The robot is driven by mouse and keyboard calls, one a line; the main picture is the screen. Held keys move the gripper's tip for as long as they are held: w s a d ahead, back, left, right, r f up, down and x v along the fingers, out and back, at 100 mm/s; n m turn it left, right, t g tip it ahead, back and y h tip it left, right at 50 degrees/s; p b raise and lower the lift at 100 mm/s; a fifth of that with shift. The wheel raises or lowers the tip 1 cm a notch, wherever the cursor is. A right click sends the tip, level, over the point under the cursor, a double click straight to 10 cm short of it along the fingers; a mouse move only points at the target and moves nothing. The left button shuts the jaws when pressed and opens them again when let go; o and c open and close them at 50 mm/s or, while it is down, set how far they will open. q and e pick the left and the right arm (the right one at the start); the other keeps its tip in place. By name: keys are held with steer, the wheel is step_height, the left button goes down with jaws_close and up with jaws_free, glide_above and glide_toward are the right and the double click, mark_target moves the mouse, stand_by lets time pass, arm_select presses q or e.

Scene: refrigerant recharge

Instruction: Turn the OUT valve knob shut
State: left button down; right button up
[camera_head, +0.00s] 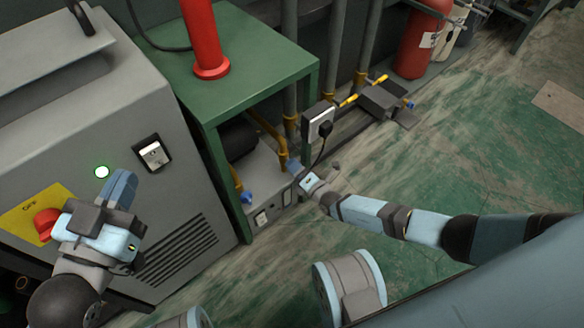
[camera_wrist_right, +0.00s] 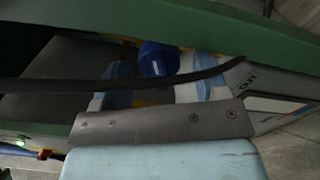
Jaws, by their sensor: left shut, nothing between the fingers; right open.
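The OUT valve knob (camera_wrist_right: 158,58) is blue and shows in the right wrist view, close to a label reading OUT (camera_wrist_right: 246,83). My right gripper (camera_wrist_right: 157,80) is open, with one finger on each side of the knob. I cannot tell whether the fingers touch it. In the head view my right gripper (camera_head: 294,168) reaches the right end of the grey machine (camera_head: 266,181) under the green table and hides this knob. My left gripper (camera_head: 121,188) is shut and empty, in front of the large grey cabinet, close to a red switch (camera_head: 46,222).
A black cable (camera_wrist_right: 80,84) crosses the right wrist view in front of my fingers. Another blue knob (camera_head: 247,197) is at the machine's left end. The green table (camera_head: 245,72) stands over the machine and carries a red cylinder (camera_head: 204,40). Floor at right is mostly clear.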

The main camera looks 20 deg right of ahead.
steer(key=shift+x, duration=1)
arm_select(q)
steer(key=shift+w+a+r+m+h, duration=0.1)
steer(key=shift+r+m+h, duration=0.05)
steer(key=shift+m+h, duration=0.15)
arm_select(e)
steer(key=c, duration=0.9)
steer(key=shift+o, duration=0.2)
steer(key=shift+n, duration=0.7)
steer(key=o, duration=0.9)
steer(key=shift+c, duration=0.2)
